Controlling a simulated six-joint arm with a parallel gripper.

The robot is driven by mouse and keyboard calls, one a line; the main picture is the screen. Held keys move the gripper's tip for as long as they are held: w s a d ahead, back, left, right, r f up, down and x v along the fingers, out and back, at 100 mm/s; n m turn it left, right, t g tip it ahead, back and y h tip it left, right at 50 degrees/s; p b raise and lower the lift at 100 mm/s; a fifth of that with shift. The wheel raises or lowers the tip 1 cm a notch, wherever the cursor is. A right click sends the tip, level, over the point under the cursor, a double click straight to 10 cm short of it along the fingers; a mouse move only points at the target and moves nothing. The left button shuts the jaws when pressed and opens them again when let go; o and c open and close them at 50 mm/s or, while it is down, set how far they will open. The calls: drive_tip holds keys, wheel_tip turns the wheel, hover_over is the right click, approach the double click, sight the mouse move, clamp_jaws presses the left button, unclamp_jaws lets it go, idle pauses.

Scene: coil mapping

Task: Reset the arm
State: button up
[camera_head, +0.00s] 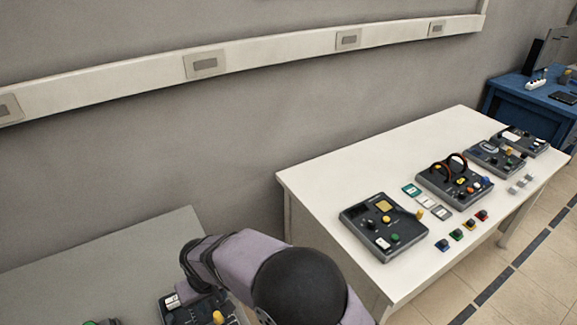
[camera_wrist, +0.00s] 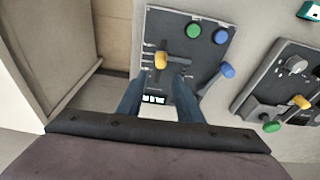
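The panel carries a yellow knob (camera_wrist: 161,60), a green button (camera_wrist: 194,31), blue buttons (camera_wrist: 220,36) and a small display (camera_wrist: 153,99). In the head view my purple arm reaches over the grey table (camera_head: 100,262) at lower left, and the gripper's fingers are hidden there.
A second panel (camera_wrist: 275,75) with a yellow knob lies to the right in the wrist view. In the head view a white table (camera_head: 320,185) holds several panels and loose small blocks. A wall with a pale rail (camera_head: 120,84) stands behind. A blue bench (camera_head: 525,100) is far right.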

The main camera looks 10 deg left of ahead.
drive_tip(key=shift+n+g+h, duration=0.6)
drive_tip(key=shift+n+h, duration=0.3)
drive_tip(key=s+d+f, duration=0.1)
drive_tip(key=d, duration=0.1)
drive_tip(key=s+d+f, duration=0.1)
drive_tip(key=d, duration=0.1)
drive_tip(key=s+d+f, duration=0.2)
drive_tip(key=shift+s+d, duration=0.1)
drive_tip(key=shift+d, duration=0.25)
drive_tip(key=s+d+r+m+g+h, duration=0.1)
drive_tip(key=s+d+r+m, duration=0.2)
drive_tip(key=d, duration=1.1)
drive_tip(key=s+d+r+m+g, duration=0.2)
drive_tip(key=s+d+r, duration=0.15)
drive_tip(key=d, duration=1.05)
drive_tip(key=w+d+r+m+t, duration=0.1)
drive_tip(key=w+d+r+m, duration=0.1)
drive_tip(key=d+m, duration=0.1)
drive_tip(key=w+d+r+m+t+y, duration=0.1)
drive_tip(key=w+d+r+m, duration=0.2)
drive_tip(key=d, duration=0.3)
drive_tip(key=shift+w+d+t, duration=0.2)
drive_tip(key=shift+w+t, duration=0.1)
idle(2.2)
